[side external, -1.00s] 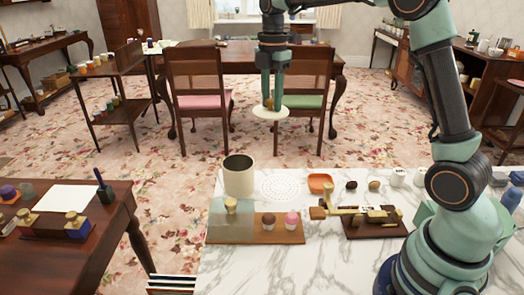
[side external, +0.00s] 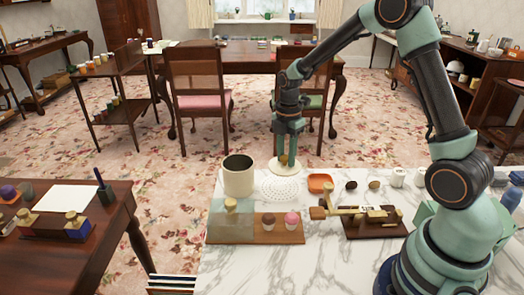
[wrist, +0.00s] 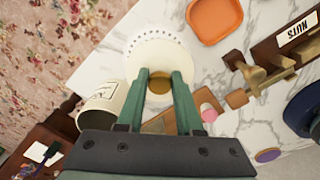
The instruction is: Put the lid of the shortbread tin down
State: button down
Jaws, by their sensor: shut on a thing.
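The lid (side external: 274,166) is a flat cream disc with a gold knob. My gripper (side external: 286,158) is shut on the knob and holds the lid roughly level, over the far edge of a white perforated round mat (side external: 278,190). I cannot tell whether the lid touches anything. In the wrist view the gold knob (wrist: 159,86) sits between my fingers, with the pale lid beneath it and the mat's dotted rim beyond. The tin (side external: 239,180), a cream cylinder, stands open and upright left of the mat. In the wrist view it shows at left (wrist: 98,110).
An orange dish (side external: 320,184) stands right of the mat. A brass balance (side external: 360,211) on a dark base is nearer right. A wooden board (side external: 257,238) carries two small cupcake-like things. White marble lies bare in front.

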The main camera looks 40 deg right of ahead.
aim_at(285, 166)
jog(key=shift+f, duration=3.25)
jog(key=shift+f, duration=0.1)
jog(key=c, duration=0.6)
grip_release()
jog(key=shift+o, duration=0.2)
notch_tip(285, 166, up, 12)
jog(key=shift+r, duration=0.15)
jog(key=s+a+r+m+t, duration=0.2)
jog(key=s+a+r+m, duration=0.2)
jog(key=s+m, duration=0.3)
jog(key=s+a+r+m+t, duration=0.3)
jog(key=s+r+m, duration=0.4)
jog(key=m, duration=0.4)
jog(key=shift+s+a+t, duration=0.15)
jog(key=shift+a+t, duration=0.15)
jog(key=shift+a, duration=0.45)
